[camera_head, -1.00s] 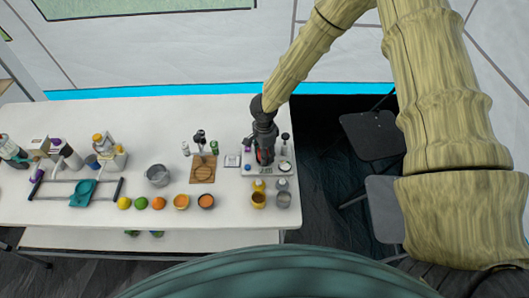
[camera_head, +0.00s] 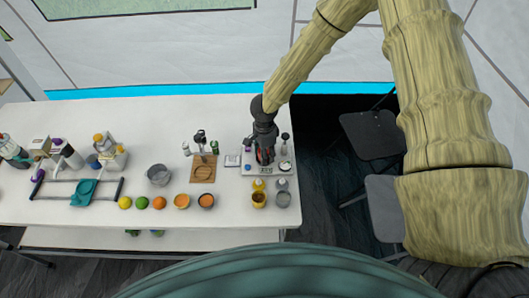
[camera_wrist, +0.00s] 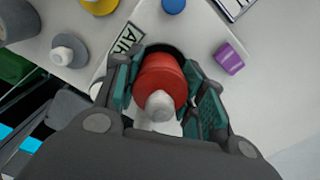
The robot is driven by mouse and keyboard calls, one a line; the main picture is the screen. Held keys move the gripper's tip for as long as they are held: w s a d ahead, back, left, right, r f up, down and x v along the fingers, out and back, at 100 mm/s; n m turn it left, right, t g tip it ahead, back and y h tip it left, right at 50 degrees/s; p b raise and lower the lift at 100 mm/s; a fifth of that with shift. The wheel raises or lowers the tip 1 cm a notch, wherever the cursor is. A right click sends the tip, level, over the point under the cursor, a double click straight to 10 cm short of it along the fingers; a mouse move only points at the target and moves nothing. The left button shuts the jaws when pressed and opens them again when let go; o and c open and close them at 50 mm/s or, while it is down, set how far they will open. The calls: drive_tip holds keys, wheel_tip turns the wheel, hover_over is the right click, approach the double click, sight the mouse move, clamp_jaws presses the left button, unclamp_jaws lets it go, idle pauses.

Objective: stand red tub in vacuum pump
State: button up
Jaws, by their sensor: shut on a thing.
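My gripper (camera_wrist: 160,105) is shut on the red tub (camera_wrist: 161,78), which fills the space between its teal finger pads in the wrist view. A pale grey rounded knob sits at the tub's near end. Beyond the tub a dark round rim (camera_wrist: 168,47) shows, beside a plate lettered "AIR" (camera_wrist: 122,45); this looks like part of the vacuum pump. I cannot tell whether the tub is inside the rim or above it. In the head view my gripper (camera_head: 265,157) is over the white board (camera_head: 254,172) at the table's right end, and mostly hides the tub.
A purple block (camera_wrist: 230,58) and a blue cap (camera_wrist: 173,5) lie near the gripper. A white knob on a grey disc (camera_wrist: 68,50) is at the left. Yellow (camera_head: 259,199) and grey (camera_head: 282,199) containers stand in front of the board. The table's right edge is close.

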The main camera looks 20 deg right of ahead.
drive_tip(key=shift+f, duration=0.15)
drive_tip(key=shift+r+p, duration=0.85)
drive_tip(key=shift+p, duration=0.15)
idle(1.1)
drive_tip(key=shift+f, duration=0.9)
idle(0.8)
drive_tip(key=shift+r+p, duration=0.85)
idle(1.0)
drive_tip(key=shift+f+b, duration=0.35)
drive_tip(key=shift+f, duration=0.45)
idle(0.7)
drive_tip(key=o, duration=0.5)
